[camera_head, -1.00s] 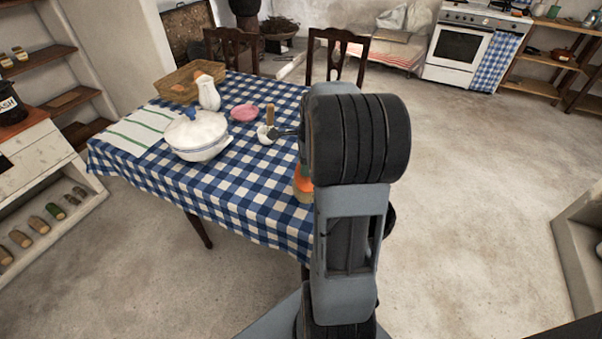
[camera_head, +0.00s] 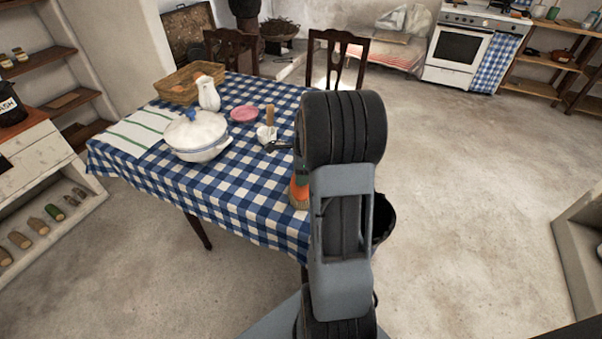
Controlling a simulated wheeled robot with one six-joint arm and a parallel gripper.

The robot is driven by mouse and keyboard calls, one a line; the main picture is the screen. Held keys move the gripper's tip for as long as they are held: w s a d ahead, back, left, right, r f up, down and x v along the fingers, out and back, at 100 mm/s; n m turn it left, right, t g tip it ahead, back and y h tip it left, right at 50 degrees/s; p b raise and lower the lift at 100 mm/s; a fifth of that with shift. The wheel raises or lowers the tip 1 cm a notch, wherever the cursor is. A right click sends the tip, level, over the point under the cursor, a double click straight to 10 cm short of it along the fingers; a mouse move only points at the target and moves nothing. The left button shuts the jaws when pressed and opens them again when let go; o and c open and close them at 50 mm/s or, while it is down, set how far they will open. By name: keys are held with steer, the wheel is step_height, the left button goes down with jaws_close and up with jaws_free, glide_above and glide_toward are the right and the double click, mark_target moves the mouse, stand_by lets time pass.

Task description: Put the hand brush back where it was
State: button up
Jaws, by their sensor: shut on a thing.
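The hand brush (camera_head: 300,190) shows as an orange and dark green piece with tan bristles at its lower end. It is at the left edge of my arm, over the table's near right part; the rest is hidden behind the arm. My gripper (camera_head: 283,147) is mostly hidden by my black wrist; only a small dark part sticks out to the left. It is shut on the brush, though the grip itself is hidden. I cannot tell whether the bristles touch the cloth.
The table has a blue checked cloth (camera_head: 235,190). On it are a white tureen (camera_head: 197,140), a mortar with pestle (camera_head: 267,133) close to my gripper, a pink plate (camera_head: 243,113), a jug (camera_head: 208,95) and a basket (camera_head: 180,88). A black bucket (camera_head: 384,217) is partly hidden. The floor at right is clear.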

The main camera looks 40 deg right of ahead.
steer(key=shift+f, duration=0.1)
steer(key=o, duration=0.8)
steer(key=shift+o, duration=0.2)
steer(key=r, duration=0.7)
steer(key=d+r+p, duration=0.1)
steer(key=r, duration=0.3)
steer(key=shift+s+d+r, duration=0.1)
steer(key=shift+s, duration=0.2)
steer(key=s+a+n, duration=0.4)
steer(key=a+n, duration=0.3)
steer(key=n, duration=0.1)
steer(key=s+a+n+t, duration=0.1)
steer(key=s+a+n, duration=0.2)
steer(key=a+n, duration=0.4)
steer(key=s+a+n+t+h, duration=0.1)
steer(key=s+a+n, duration=0.3)
steer(key=a+n, duration=0.3)
steer(key=shift+s+a+n, duration=0.35)
steer(key=shift+a+n, duration=0.05)
steer(key=shift+n, duration=0.7)
